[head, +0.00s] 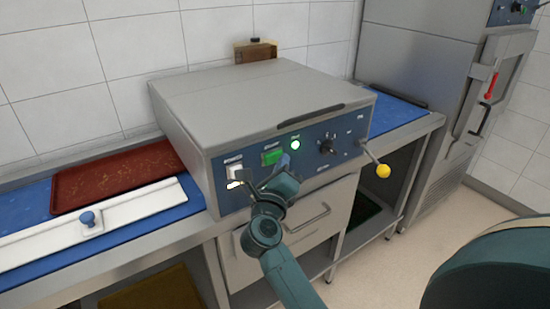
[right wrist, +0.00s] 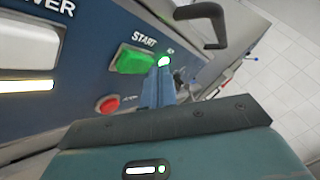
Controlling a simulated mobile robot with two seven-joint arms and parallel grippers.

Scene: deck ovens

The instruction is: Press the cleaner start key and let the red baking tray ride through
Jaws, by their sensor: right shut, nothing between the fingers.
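The red baking tray (head: 115,175) lies flat on the blue belt (head: 28,222) to the left of the grey cleaner (head: 262,100), its right end close to the cleaner's side. The green start key (head: 271,157) is on the cleaner's blue front panel; the right wrist view shows it (right wrist: 135,60) under the word START. My right gripper (head: 284,164) is shut and empty in front of the panel. In the right wrist view its fingertips (right wrist: 160,74) are just right of the key, below a lit green lamp (right wrist: 164,60). I cannot tell whether they touch the panel. My left gripper is out of view.
A white rail with a blue knob (head: 88,219) runs along the belt's front. The panel has a white power switch (head: 235,170), a red button (right wrist: 108,103) and a black dial (head: 326,147). A yellow-knobbed lever (head: 383,171) sticks out at right. The outfeed belt (head: 397,115) looks empty.

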